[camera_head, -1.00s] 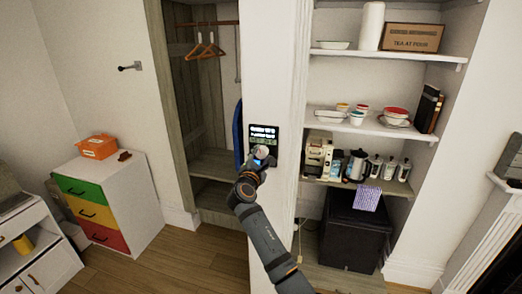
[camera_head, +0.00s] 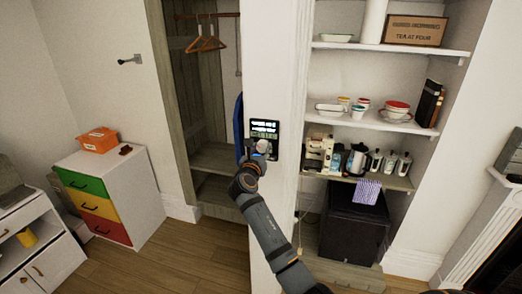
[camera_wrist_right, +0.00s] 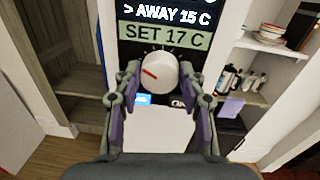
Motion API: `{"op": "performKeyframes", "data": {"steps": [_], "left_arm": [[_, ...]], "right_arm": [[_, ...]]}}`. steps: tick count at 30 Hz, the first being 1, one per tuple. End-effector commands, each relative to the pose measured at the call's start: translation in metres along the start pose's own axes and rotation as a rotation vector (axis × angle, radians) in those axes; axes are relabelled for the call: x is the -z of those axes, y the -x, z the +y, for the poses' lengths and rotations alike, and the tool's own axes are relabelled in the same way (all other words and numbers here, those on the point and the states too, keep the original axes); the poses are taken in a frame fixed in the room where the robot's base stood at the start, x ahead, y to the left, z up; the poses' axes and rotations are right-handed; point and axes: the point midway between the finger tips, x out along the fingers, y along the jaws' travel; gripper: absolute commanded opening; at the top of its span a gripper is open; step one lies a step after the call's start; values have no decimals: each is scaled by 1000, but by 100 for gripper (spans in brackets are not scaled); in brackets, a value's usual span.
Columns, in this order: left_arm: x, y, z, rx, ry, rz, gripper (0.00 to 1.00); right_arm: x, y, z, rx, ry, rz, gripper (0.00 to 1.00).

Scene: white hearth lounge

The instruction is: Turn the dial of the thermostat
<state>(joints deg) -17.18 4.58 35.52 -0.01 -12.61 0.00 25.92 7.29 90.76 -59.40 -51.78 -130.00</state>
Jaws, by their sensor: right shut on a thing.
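The thermostat (camera_head: 264,126) is a dark panel on the front of the white wall pillar. In the right wrist view its screen (camera_wrist_right: 165,34) reads "> AWAY 15 C" and "SET 17 C". Below the screen is a round white dial (camera_wrist_right: 160,73) with a red pointer mark directed to the upper left. My right gripper (camera_wrist_right: 162,78) is shut on the dial, one finger on each side. In the head view the gripper (camera_head: 258,152) partly covers the dial and the panel's lower part. My left gripper is not in view.
An open wardrobe (camera_head: 199,100) with hangers is left of the pillar. Shelves (camera_head: 390,124) with bowls, a kettle and bottles are on the right, above a black box (camera_head: 352,226). A coloured drawer chest (camera_head: 135,195) stands left. Some floor (camera_head: 190,255) is clear.

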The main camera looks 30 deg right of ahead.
Motion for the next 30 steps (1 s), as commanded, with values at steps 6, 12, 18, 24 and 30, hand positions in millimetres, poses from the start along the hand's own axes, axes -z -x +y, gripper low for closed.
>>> {"op": "performKeyframes", "data": {"steps": [6, 12, 18, 24, 30], "left_arm": [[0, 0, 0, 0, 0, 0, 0], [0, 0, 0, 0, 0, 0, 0], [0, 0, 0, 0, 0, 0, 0], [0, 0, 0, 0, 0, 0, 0], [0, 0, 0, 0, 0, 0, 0]], "right_arm": [[4, 0, 1, 0, 111, 16, 9], [5, 0, 1, -1, 166, 20, 9], [5, 0, 1, -1, 185, 22, 9], [6, 0, 1, -1, 186, 23, 9], [5, 0, 1, -1, 186, 22, 50]]}}
